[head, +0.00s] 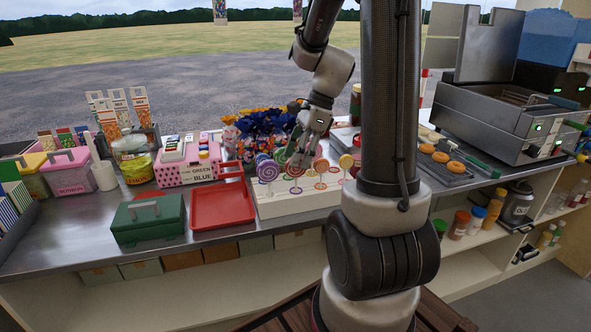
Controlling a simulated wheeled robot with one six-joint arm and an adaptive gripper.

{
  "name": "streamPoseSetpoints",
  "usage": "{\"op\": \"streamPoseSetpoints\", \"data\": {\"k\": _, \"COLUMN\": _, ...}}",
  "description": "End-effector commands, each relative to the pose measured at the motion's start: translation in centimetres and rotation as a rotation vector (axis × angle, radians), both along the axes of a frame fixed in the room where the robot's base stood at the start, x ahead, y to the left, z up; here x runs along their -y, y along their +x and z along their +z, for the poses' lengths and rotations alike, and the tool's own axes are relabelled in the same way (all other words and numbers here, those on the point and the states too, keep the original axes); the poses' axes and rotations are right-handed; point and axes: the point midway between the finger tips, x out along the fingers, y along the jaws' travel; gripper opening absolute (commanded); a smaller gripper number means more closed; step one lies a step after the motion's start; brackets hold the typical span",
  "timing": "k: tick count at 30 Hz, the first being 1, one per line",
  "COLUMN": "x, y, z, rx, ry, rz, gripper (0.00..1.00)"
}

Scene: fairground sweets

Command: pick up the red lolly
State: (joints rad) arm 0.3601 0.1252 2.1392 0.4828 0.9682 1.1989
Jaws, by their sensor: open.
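A white lolly stand (285,207) with coloured rings on its top stands on the counter and bears several swirl lollies. My gripper (299,161) is open and points down over the middle of the stand, among the lollies. At this size I cannot tell whether its fingers touch any lolly.
A red tray (222,206), a green cash box (148,219) and a pink box (188,174) lie left of the stand. A dark tray with doughnuts (440,158) and a metal fryer (505,110) are to the right.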

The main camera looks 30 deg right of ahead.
Motion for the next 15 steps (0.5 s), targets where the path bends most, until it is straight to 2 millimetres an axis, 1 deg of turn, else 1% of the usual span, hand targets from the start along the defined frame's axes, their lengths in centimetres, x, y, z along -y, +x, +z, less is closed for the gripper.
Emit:
{"op": "streamPoseSetpoints", "data": {"k": 6, "x": -0.9, "y": -0.1, "z": -3.3, "rx": -0.003, "ry": 0.001, "rz": 0.002, "gripper": 0.41}}
{"op": "streamPoseSetpoints", "data": {"k": 9, "x": -1.4, "y": 0.0, "z": -4.4, "rx": -0.003, "ry": 0.000, "rz": 0.004, "gripper": 0.41}}
{"op": "streamPoseSetpoints", "data": {"k": 15, "x": -1.5, "y": 0.1, "z": -4.8, "rx": 0.002, "ry": -0.002, "rz": 0.002, "gripper": 0.41}}
